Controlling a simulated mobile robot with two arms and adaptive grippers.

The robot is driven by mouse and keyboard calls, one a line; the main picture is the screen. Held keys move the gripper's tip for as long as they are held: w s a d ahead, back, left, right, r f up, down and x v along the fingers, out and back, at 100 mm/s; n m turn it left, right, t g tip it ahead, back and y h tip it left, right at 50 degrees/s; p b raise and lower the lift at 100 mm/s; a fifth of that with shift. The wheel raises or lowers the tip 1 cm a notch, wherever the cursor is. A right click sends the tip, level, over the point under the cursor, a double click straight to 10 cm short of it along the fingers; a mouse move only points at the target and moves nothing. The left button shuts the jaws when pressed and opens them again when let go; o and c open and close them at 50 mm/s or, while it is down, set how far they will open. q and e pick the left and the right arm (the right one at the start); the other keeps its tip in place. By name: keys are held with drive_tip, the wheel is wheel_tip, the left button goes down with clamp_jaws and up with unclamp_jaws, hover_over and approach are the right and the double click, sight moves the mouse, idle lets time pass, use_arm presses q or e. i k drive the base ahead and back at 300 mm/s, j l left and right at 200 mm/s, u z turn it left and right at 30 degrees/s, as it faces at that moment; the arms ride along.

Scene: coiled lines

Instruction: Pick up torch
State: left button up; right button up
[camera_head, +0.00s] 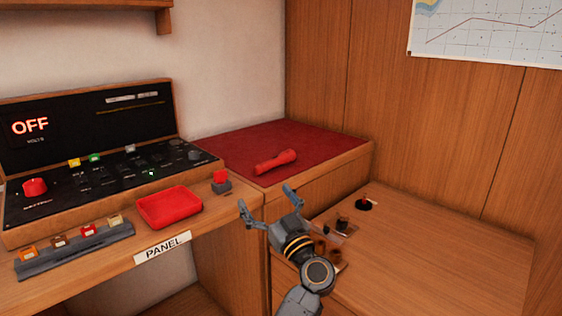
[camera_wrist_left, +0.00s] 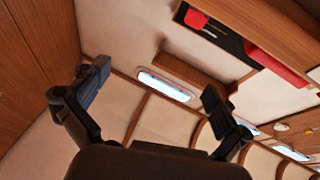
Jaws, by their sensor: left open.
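The torch (camera_head: 275,161) is red and lies on its side on a dark red mat (camera_head: 325,140) on the raised corner counter. My left gripper (camera_head: 267,200) is open and empty, in front of and below the torch in the head view, apart from it. In the left wrist view, my left gripper's two fingers (camera_wrist_left: 155,85) are spread wide with nothing between them. The torch does not show in that view. My right gripper is in neither view.
A control panel (camera_head: 100,165) reading OFF stands at left. A red tray (camera_head: 170,206) and a small red-topped block (camera_head: 221,182) sit on the desk. A lower wooden top (camera_head: 430,255) at right is mostly clear, with small dark items near my gripper.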

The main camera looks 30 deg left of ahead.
sight(289, 156)
drive_tip(key=i+l, duration=0.2)
drive_tip(key=i, duration=0.2)
drive_tip(key=i+l, duration=0.15)
drive_tip(key=i, duration=0.25)
